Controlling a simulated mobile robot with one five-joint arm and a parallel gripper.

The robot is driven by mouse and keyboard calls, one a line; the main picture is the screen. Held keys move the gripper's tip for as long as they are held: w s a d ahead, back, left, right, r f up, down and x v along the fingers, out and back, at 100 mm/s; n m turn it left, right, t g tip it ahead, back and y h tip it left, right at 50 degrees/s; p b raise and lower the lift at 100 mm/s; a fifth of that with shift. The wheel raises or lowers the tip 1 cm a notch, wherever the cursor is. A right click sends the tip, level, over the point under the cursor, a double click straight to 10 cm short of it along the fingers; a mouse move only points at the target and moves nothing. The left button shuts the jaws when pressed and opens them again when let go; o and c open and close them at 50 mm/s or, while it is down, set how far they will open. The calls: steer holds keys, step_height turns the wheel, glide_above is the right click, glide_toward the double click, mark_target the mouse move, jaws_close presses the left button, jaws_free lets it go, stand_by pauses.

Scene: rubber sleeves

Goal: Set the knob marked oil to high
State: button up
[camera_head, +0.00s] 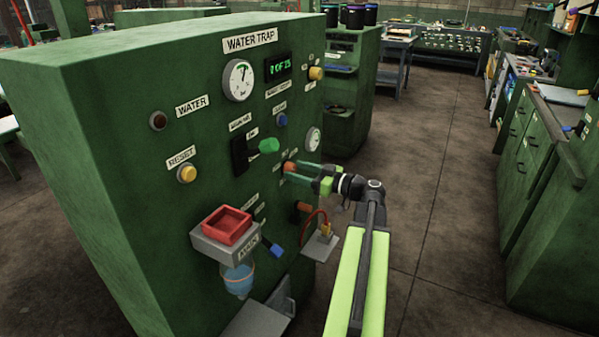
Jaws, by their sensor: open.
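My gripper (297,172) reaches left to the face of the green "WATER TRAP" cabinet, its two slim green fingers apart. An orange knob (290,166) shows at the fingertips. The fingers partly cover it, and I cannot tell whether they touch it. Small labels beside it are too small and too hidden to read, so I cannot confirm an "oil" mark or a "high" setting. Another orange-brown knob (303,206) sits lower on the same face, below my gripper.
The cabinet (85,130) also bears a green-handled lever (268,146), gauge (238,80), yellow reset button (187,174), blue handle (277,250) and red tray (227,225) jutting out. A metal plate with red tubing (320,246) juts out below my gripper. The floor (440,200) to the right is clear.

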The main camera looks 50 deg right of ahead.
steer(key=shift+c, duration=0.3)
jaws_close()
steer(key=shift+m, duration=0.4)
steer(key=m, duration=1.4)
steer(key=shift+m, duration=0.4)
steer(key=m, duration=0.4)
steer(key=shift+m, duration=0.3)
